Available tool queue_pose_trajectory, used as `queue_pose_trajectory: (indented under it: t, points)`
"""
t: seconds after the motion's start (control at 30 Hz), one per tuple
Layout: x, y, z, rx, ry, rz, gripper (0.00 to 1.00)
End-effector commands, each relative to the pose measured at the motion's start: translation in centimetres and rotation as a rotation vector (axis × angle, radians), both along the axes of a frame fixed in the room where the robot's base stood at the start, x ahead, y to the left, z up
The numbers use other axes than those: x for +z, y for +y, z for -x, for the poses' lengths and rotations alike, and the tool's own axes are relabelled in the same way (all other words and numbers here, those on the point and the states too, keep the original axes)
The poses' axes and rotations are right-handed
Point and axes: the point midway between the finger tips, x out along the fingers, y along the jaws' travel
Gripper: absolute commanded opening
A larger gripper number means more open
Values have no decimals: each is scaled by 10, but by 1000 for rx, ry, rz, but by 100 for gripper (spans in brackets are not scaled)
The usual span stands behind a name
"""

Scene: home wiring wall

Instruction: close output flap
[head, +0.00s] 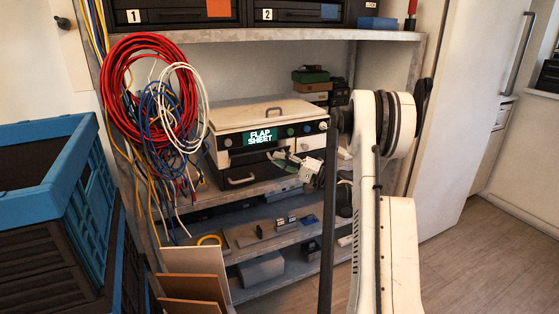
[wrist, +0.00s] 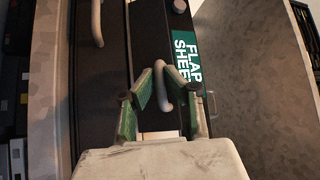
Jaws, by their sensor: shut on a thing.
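A cream machine (head: 226,148) with a lit FLAP SHEET display (head: 260,136) stands on the middle shelf; the display also shows sideways in the wrist view (wrist: 187,60). A dark front panel (head: 246,158), apparently the output flap, lies below the display. My gripper (head: 280,158) is at the right part of this front. In the wrist view, my gripper's green-padded fingers (wrist: 161,92) are shut on a pale curved handle (wrist: 163,80) beside the display. The fingers hide part of the handle. How far the flap stands open I cannot tell.
A lower handle (head: 241,181) sits on the machine's front at left; it also shows in the wrist view (wrist: 97,22). Red, blue and white cable coils (head: 150,90) hang left of the machine. Blue crates (head: 45,180) stand at far left. Open floor (head: 470,265) lies at right.

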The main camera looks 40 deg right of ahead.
Motion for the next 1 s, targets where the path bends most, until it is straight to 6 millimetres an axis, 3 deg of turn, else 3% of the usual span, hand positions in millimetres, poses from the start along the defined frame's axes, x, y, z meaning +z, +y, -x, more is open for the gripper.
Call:
queue_pose_trajectory:
  t: [0.1, 0.5, 1.0]
  points:
    - [10, -1, -2, 0, 99, -28, 0]
    - [20, -4, -12, 0, 351, -101, 0]
    - [21, -5, -16, 0, 435, -126, 0]
